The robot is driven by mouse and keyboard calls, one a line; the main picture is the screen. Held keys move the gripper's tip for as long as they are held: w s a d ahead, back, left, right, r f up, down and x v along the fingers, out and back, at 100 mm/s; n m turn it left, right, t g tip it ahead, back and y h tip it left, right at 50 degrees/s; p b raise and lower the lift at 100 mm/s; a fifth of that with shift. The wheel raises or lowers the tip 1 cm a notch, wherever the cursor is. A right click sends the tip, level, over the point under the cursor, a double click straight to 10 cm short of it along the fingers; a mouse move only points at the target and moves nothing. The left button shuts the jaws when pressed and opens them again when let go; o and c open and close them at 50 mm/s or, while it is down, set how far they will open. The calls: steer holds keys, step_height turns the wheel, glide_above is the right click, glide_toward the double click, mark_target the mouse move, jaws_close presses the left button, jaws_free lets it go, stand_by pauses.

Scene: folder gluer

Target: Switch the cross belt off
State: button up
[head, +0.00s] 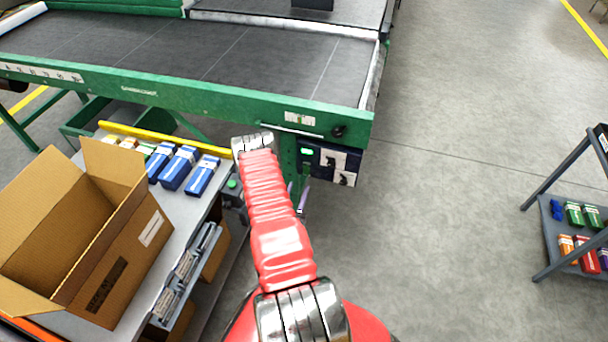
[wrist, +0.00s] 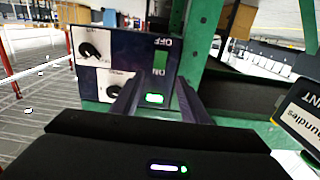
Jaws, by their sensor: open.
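The control box (head: 328,160) hangs under the right end of the green belt frame, with a green lit lamp (head: 307,151). In the wrist view the panel appears upside down, with an "OFF" label (wrist: 163,42), a green switch (wrist: 160,59) beside it, and the glowing green lamp (wrist: 154,99). My gripper (wrist: 158,80) is open and empty, its two dark fingers pointing at the panel on either side of the switch and lamp column. I cannot tell whether the fingers touch the panel. In the head view my red arm mostly hides the gripper.
Two black knobs on white plates (wrist: 91,48) sit beside the switch. The green post (wrist: 203,45) stands close on the other side. A table with an open carton (head: 120,255) and blue packs (head: 178,168) stands at left. The floor (head: 450,180) at right is clear up to a rack (head: 562,205).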

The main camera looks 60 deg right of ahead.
mark_target(306, 169)
steer(key=d, duration=0.3)
steer(key=w+d, duration=0.1)
steer(key=d, duration=0.5)
steer(key=shift+w, duration=0.2)
steer(key=shift+a, duration=0.1)
steer(key=shift+c, duration=0.2)
jaws_close()
steer(key=shift+f+h, duration=0.15)
steer(key=shift+h, duration=0.15)
steer(key=shift+f+h, duration=0.25)
steer(key=shift+h, duration=0.85)
steer(key=shift+o, duration=0.2)
jaws_free()
